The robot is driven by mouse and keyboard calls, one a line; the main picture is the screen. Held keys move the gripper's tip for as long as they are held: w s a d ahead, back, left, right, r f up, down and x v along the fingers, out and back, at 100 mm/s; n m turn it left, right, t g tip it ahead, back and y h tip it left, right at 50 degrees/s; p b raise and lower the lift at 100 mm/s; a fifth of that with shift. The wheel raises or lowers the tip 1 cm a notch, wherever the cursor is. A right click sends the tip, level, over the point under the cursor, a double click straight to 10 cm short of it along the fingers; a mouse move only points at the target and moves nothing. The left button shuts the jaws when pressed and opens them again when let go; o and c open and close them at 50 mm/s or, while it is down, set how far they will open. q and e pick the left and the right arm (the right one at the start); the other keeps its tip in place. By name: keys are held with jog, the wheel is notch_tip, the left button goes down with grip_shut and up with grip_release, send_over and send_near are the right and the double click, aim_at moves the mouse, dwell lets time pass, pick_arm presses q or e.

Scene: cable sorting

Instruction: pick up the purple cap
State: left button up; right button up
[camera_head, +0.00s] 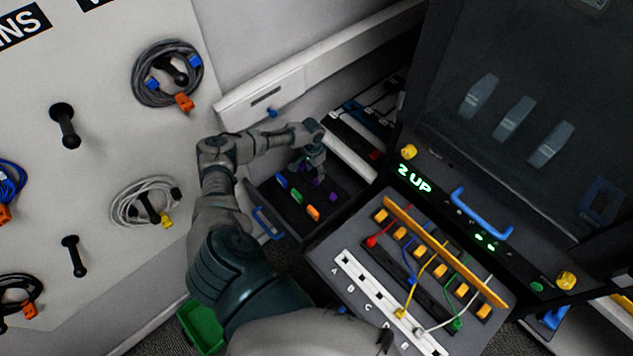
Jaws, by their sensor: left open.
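An open dark drawer (267,198) holds several small coloured caps. One purple cap (333,196) lies at the drawer's right side, and more purple shows near my gripper, partly hidden. A blue cap (281,181), a green cap (296,196) and an orange cap (313,213) lie in a row to the left. My left gripper (316,172) points down over the back part of the drawer, close to the purple caps. It is open and appears to hold nothing. Its fingertips are small and dark here, so I cannot tell whether they touch a cap. My right gripper is not in view.
A patch panel (350,290) with coloured cables stands right of the drawer, below a dark cabinet (530,90) with a blue handle (481,212). A pegboard wall (100,120) with coiled cables is on the left. A green bin (198,325) sits low on the floor.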

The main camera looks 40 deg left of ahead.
aim_at(316, 179)
pick_arm(q)
jog(key=f, duration=0.4)
jog(key=shift+d+f, duration=0.35)
jog(key=shift+d, duration=0.05)
jog(key=shift+f, duration=0.15)
jog(key=shift+a, duration=0.15)
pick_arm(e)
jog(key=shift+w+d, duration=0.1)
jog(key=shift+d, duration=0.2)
pick_arm(q)
jog(key=c, duration=0.9)
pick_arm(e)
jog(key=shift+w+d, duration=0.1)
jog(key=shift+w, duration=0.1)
pick_arm(q)
jog(key=shift+r, duration=0.2)
jog(key=shift+r+p, duration=2.7)
jog(key=shift+r, duration=3.9)
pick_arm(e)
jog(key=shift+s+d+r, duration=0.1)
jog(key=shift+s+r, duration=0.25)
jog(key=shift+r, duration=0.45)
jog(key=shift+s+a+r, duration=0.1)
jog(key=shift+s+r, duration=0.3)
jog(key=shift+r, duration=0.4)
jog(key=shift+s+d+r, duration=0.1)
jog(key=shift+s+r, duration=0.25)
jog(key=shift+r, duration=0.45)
